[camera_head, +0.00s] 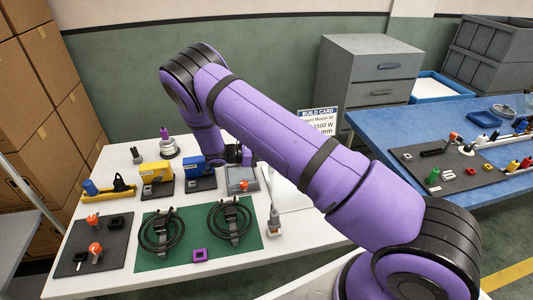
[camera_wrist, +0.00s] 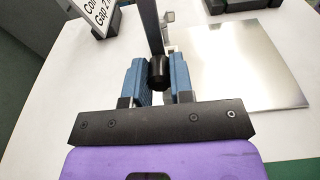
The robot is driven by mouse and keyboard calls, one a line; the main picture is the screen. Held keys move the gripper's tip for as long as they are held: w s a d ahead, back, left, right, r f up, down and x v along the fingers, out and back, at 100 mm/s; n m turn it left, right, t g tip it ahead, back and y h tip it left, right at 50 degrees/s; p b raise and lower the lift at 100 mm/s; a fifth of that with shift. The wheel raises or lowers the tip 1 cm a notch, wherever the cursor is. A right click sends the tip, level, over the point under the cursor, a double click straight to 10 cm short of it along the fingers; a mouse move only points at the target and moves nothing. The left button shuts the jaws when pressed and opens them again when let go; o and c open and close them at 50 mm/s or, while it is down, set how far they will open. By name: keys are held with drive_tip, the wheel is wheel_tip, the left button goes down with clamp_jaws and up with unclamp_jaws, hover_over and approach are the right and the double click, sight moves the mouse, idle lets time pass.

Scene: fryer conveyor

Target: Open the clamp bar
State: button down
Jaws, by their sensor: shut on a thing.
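In the wrist view, my gripper (camera_wrist: 158,68) has its two blue fingers on either side of a black knob-like handle (camera_wrist: 158,76) and is shut on it. A dark upright bar (camera_wrist: 150,28), which looks like the clamp bar, runs up the picture right behind the handle. How the two join is hard to see. A shiny flat metal sheet (camera_wrist: 240,65) lies on the white surface to the right. In the head view, my purple arm reaches over the table and hides most of the clamp area, so the bar cannot be made out there.
The white table (camera_head: 215,268) holds a green mat (camera_head: 170,258) with two black coiled parts, a yellow unit (camera_head: 156,172) and a blue unit (camera_head: 199,168). A dark board (camera_head: 93,262) lies at left. A blue table (camera_head: 460,120) with parts stands at right.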

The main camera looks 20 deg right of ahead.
drive_tip(key=c, duration=1)
unclamp_jaws()
drive_tip(key=shift+r, duration=0.5)
wheel_tip(320, 180, up, 3)
drive_tip(key=shift+f, duration=0.1)
drive_tip(key=s, duration=0.5)
drive_tip(key=s+a, duration=0.1)
drive_tip(key=s, duration=0.4)
drive_tip(key=s+r, duration=0.1)
drive_tip(key=s, duration=0.5)
drive_tip(key=shift+a, duration=0.35)
drive_tip(key=shift+r, duration=0.1)
